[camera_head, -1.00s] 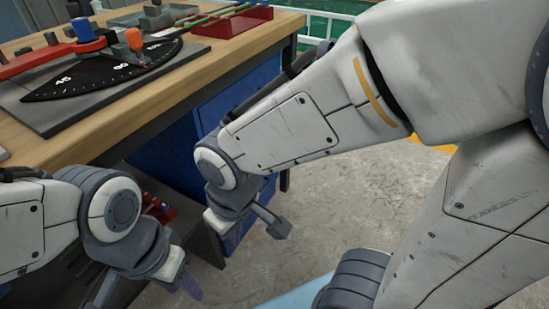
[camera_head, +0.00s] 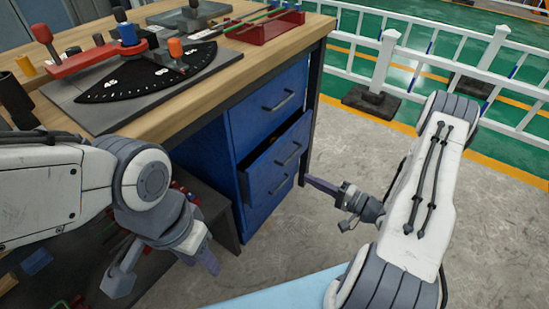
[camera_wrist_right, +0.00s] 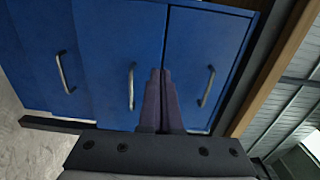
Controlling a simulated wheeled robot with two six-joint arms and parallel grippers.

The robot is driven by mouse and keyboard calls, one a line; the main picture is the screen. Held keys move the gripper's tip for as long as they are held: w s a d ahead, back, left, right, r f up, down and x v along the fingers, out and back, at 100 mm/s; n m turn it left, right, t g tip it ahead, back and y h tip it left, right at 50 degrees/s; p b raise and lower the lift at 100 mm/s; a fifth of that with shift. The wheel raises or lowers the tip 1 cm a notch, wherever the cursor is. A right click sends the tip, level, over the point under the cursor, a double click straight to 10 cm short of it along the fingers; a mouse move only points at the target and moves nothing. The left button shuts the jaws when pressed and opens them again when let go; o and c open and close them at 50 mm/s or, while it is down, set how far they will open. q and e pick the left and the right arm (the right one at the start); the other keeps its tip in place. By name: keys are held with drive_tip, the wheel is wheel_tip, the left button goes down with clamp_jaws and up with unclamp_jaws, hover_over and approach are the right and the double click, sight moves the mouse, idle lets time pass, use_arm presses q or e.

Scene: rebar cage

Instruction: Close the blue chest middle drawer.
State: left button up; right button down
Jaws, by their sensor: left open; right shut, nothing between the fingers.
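The blue chest (camera_head: 237,150) stands under the workbench, with drawers stacked on its front. The middle drawer (camera_head: 268,166) sticks out, with a dark gap along its top edge; its handle (camera_head: 289,155) faces right. The top drawer (camera_head: 260,105) looks closed. In the right wrist view, turned sideways, the middle drawer (camera_wrist_right: 110,60) fills the centre. My right gripper (camera_head: 312,183) is shut and empty, pointing at the chest front. In the wrist view its fingers (camera_wrist_right: 160,80) overlap the edge between middle and top drawers; contact cannot be told. My left gripper (camera_head: 165,268) is open and empty, left of the chest.
The wooden workbench (camera_head: 215,88) above carries a black angle dial (camera_head: 150,80) and a red tray (camera_head: 265,27). A bench leg (camera_head: 313,110) stands beside the chest. Concrete floor (camera_head: 290,235) is open in front; a white railing (camera_head: 385,60) is behind at right.

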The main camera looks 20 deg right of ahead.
sight(266, 156)
drive_tip(key=b+x, duration=0.3)
drive_tip(key=x, duration=1)
drive_tip(key=shift+w+a+r+b, duration=0.15)
drive_tip(key=shift+w+a+b, duration=0.05)
drive_tip(key=shift+b, duration=0.15)
drive_tip(key=shift+w, duration=0.1)
drive_tip(key=shift+a+r, duration=0.1)
drive_tip(key=shift+p+x, duration=0.6)
drive_tip(key=shift+x, duration=0.5)
drive_tip(key=shift+w, duration=0.1)
